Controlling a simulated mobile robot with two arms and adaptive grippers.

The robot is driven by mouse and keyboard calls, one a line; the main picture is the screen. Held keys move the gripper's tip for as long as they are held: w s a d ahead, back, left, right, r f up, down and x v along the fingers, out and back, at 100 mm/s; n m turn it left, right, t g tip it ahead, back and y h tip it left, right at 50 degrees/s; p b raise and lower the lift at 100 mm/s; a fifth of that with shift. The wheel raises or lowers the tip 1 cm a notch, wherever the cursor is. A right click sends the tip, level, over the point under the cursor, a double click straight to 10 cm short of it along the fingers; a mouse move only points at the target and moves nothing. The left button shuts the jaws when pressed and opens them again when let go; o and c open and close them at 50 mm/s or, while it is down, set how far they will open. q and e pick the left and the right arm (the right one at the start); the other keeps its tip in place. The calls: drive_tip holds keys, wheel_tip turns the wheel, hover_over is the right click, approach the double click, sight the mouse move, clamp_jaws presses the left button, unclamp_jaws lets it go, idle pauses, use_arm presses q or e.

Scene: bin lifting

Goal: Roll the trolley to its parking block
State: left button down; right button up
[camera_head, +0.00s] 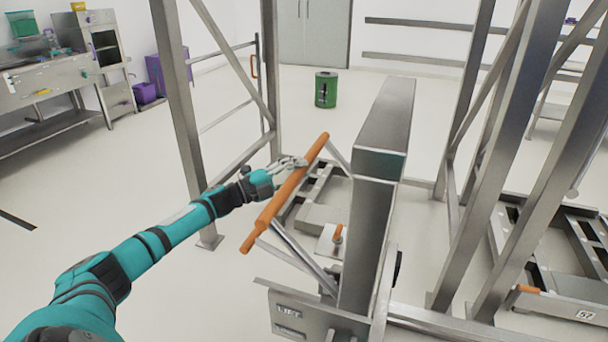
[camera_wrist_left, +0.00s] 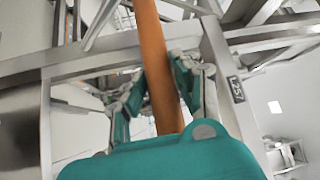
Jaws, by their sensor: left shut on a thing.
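A thick orange handle bar (camera_head: 290,190) runs diagonally on grey metal struts in the middle of the head view. My left gripper (camera_head: 292,163) is shut on this bar near its upper half. In the left wrist view the bar (camera_wrist_left: 154,50) passes between the fingers of my left gripper (camera_wrist_left: 160,85). A low grey metal frame (camera_head: 325,212) lies behind the bar, partly hidden by a tall metal column. I cannot tell which parts belong to the trolley. No parking block can be made out for sure. My right gripper is not in view.
A grey column (camera_head: 375,200) with a labelled box (camera_head: 305,318) stands right of the bar. Tall steel uprights (camera_head: 180,120) flank it. Another low frame (camera_head: 570,285) is at the right. A green bin (camera_head: 326,89) stands behind.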

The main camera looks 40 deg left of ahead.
use_arm(q)
drive_tip(key=shift+d+r+h, duration=0.35)
drive_tip(key=shift+d+h, duration=0.05)
drive_tip(key=shift+d, duration=0.15)
drive_tip(key=c, duration=1.4)
unclamp_jaws()
drive_tip(key=shift+w+d, duration=0.15)
drive_tip(key=o, duration=0.4)
drive_tip(key=shift+w+d+f+m, duration=0.15)
drive_tip(key=shift+w+d+m, duration=0.2)
drive_tip(key=shift+d, duration=0.25)
drive_tip(key=shift+s+a+f, duration=0.2)
drive_tip(key=shift+s+a, duration=0.25)
drive_tip(key=shift+a, duration=0.1)
drive_tip(key=v, duration=1.1)
drive_tip(key=shift+s+d+r, duration=0.1)
drive_tip(key=shift+r, duration=0.1)
